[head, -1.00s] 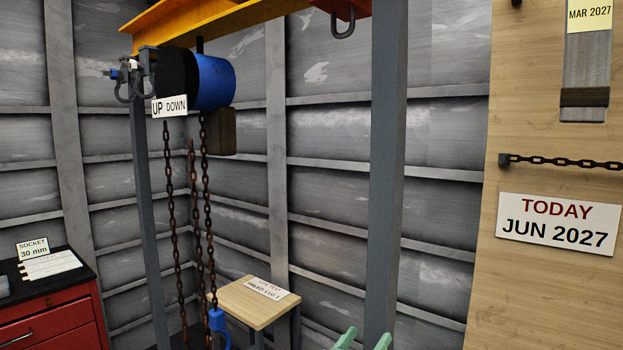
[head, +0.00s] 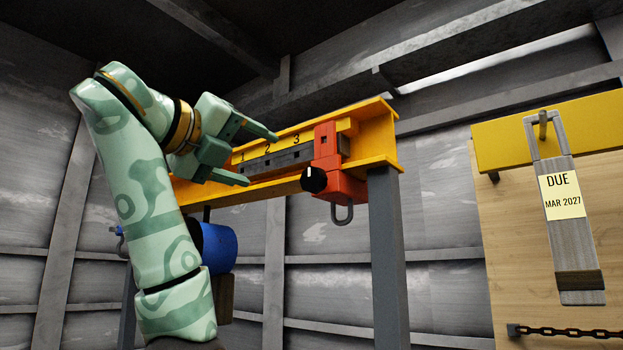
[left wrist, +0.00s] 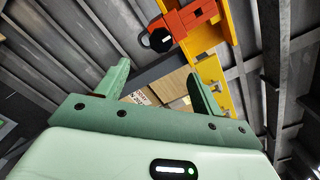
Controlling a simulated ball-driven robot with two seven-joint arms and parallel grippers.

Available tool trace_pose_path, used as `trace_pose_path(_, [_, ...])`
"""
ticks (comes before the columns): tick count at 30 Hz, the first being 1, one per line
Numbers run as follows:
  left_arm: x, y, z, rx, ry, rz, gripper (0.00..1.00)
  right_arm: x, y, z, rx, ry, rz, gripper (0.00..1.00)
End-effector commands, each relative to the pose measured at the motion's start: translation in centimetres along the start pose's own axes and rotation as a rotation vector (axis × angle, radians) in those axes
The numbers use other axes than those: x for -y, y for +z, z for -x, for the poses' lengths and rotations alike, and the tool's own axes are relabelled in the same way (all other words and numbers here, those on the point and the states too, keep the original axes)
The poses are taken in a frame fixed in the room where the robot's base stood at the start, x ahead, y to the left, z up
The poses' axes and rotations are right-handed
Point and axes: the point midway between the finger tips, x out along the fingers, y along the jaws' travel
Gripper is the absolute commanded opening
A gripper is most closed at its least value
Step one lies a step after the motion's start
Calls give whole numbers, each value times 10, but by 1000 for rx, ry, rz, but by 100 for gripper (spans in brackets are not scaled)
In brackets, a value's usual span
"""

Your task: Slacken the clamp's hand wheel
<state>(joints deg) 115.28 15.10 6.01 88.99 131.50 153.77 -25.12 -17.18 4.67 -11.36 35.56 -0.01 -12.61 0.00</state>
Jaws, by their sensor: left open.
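The red-orange clamp (head: 328,146) sits on the yellow beam near its right end, beside the number 3. Its black hand wheel (head: 313,179) with a white mark faces out at the clamp's lower left. A dark hook or shackle hangs beneath the clamp. My left gripper (head: 262,157) is open and empty, left of the clamp and in front of the beam's numbered strip, apart from the wheel. In the left wrist view the clamp (left wrist: 188,18) and the wheel (left wrist: 160,40) lie beyond the open fingers, near the top. My right gripper is not seen.
The yellow beam (head: 378,128) rests on a grey post (head: 386,255). A blue hoist (head: 216,246) hangs below it, partly behind my left arm. A grey sling (head: 572,235) with a "DUE MAR 2027" tag hangs at right on a wooden board (head: 490,270).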

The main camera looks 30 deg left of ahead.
Motion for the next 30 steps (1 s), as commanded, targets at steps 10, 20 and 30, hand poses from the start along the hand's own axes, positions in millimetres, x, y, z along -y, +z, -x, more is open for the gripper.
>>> trace_pose_path(10, [7,0,-65,-16,-11,4,67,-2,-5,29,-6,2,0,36])
trace_pose_path(20, [6,0,-138,-11,-8,4,67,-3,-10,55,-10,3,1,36])
trace_pose_path(30, [4,-2,-160,-7,-9,4,67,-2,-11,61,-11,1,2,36])
